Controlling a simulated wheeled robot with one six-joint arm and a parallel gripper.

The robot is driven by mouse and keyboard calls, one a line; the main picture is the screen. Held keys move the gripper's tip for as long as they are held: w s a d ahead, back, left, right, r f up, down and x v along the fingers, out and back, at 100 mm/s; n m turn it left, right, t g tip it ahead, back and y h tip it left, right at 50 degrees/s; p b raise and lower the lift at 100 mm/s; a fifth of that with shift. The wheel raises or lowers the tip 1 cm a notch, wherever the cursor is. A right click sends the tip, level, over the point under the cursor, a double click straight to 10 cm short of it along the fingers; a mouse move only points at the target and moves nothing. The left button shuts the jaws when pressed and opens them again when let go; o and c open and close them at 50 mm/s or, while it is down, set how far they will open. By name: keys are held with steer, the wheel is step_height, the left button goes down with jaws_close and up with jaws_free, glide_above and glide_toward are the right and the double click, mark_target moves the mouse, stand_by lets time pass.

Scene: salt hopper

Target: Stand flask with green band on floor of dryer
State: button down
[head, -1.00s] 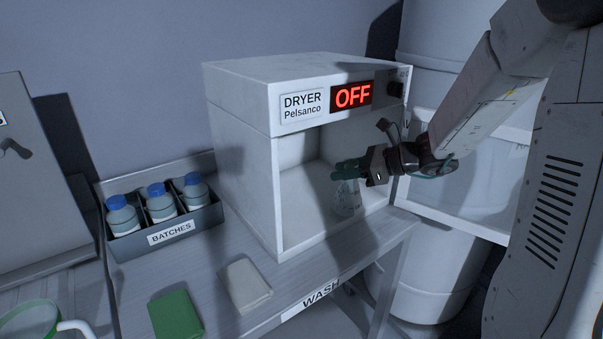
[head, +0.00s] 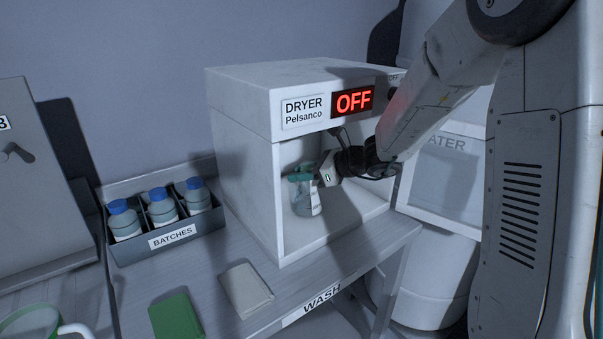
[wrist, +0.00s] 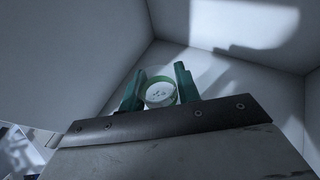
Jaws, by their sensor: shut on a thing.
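The dryer (head: 240,175) is a white box with an open front and a red OFF display. My gripper (head: 302,174) reaches into its chamber, its teal fingers shut on the neck of a clear glass flask (head: 307,200). The flask hangs about upright inside the dryer, over the floor (head: 335,222). I cannot tell whether its base touches the floor. In the wrist view the flask's round top (wrist: 160,95) with a green band sits between the two fingers (wrist: 158,84). The lower body of the flask is hidden there.
A grey BATCHES rack (head: 150,250) with blue-capped bottles (head: 161,207) stands left of the dryer. A green cloth (head: 175,317) and a pale cloth (head: 246,288) lie on the bench in front. The dryer's walls lie close around my gripper.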

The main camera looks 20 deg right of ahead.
steer(key=shift+f, duration=0.15)
steer(key=c, duration=1)
jaws_free()
